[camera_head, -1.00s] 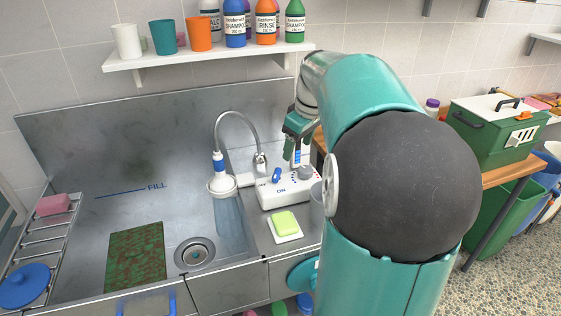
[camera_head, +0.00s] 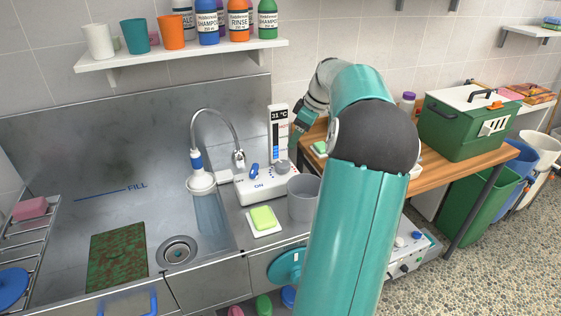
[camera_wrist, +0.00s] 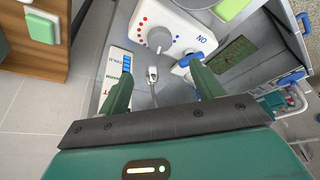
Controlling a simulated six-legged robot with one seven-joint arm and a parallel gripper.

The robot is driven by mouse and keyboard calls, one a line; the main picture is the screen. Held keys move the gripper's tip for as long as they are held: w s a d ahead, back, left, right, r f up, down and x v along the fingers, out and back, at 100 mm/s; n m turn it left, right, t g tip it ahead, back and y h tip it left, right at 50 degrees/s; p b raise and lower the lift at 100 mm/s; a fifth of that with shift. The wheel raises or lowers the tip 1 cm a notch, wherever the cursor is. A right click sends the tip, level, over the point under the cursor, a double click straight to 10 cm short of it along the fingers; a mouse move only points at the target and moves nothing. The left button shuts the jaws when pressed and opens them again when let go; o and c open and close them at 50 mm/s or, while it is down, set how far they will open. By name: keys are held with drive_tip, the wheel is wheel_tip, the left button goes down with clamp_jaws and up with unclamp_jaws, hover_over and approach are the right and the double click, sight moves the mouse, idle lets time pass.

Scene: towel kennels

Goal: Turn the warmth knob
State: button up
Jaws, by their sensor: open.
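The warmth knob is a grey round knob (camera_head: 281,167) on top of the white control box (camera_head: 262,188) beside the sink. In the wrist view the grey knob (camera_wrist: 158,39) has a pointer and an arc of red and blue dots around it. My gripper (camera_head: 301,122) is above and right of the box, apart from the knob. In the wrist view my gripper (camera_wrist: 162,74) is open, with nothing between its fingers, and the knob lies beyond the fingertips.
A blue lever (camera_head: 254,170) marked ON sits left of the knob. A grey cup (camera_head: 303,197) and yellow-green soap (camera_head: 262,217) stand close in front.

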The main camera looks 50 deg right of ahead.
sight(283, 163)
drive_tip(key=x, duration=1.2)
drive_tip(key=c, duration=1)
